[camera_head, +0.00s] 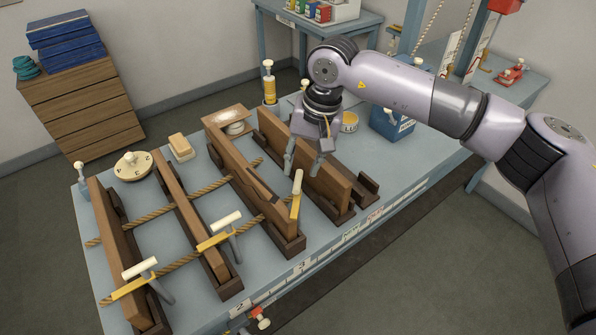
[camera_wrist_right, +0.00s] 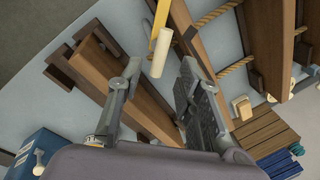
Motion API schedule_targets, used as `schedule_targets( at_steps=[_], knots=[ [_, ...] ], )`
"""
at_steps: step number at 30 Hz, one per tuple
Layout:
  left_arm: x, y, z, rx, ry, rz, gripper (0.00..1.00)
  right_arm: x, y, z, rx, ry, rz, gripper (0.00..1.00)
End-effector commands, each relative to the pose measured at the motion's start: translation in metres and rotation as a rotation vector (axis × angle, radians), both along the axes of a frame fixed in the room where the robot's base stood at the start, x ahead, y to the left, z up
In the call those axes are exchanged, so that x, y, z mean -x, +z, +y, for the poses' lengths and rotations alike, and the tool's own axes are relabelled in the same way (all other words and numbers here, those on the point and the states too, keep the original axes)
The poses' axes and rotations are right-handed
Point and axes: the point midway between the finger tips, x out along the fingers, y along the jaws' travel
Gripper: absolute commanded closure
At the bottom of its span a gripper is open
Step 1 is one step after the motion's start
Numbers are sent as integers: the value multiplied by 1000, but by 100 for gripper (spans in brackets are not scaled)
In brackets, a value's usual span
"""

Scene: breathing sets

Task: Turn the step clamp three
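Three clamps with yellow bars and cream handles sit at the front ends of the wooden boards on the table: a left clamp (camera_head: 136,279), a middle clamp (camera_head: 220,232) and a right clamp (camera_head: 296,196). I take the right one, near a "3" on the table edge, as clamp three. A yellow bar with a cream handle (camera_wrist_right: 161,54) also shows in the wrist view, ahead of the fingers. My right gripper (camera_head: 303,165) is open and empty, above the boards behind the right clamp; its spread fingers show in the wrist view (camera_wrist_right: 160,68). My left gripper is out of view.
Wooden boards (camera_head: 118,252) stand in rows on the blue table (camera_head: 90,240), with ropes (camera_head: 180,262) across them. A round disc (camera_head: 133,165), a tan block (camera_head: 181,147) and a blue box (camera_head: 392,124) stand behind. A drawer cabinet (camera_head: 85,110) is at the left.

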Motion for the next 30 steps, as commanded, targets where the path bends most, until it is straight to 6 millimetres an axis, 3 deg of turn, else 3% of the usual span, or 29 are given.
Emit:
schedule_targets(
  at_steps=[6, 12, 21, 30],
  knots=[
    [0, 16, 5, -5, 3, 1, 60, -1, -35, 7, 1, -1, 2, 67],
    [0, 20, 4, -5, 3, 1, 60, -2, -51, 10, 1, -1, 0, 67],
    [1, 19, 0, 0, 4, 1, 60, -2, -54, 10, 0, -1, -1, 67],
    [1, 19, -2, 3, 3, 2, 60, -2, -54, 10, 0, -1, -1, 87]
  ],
)
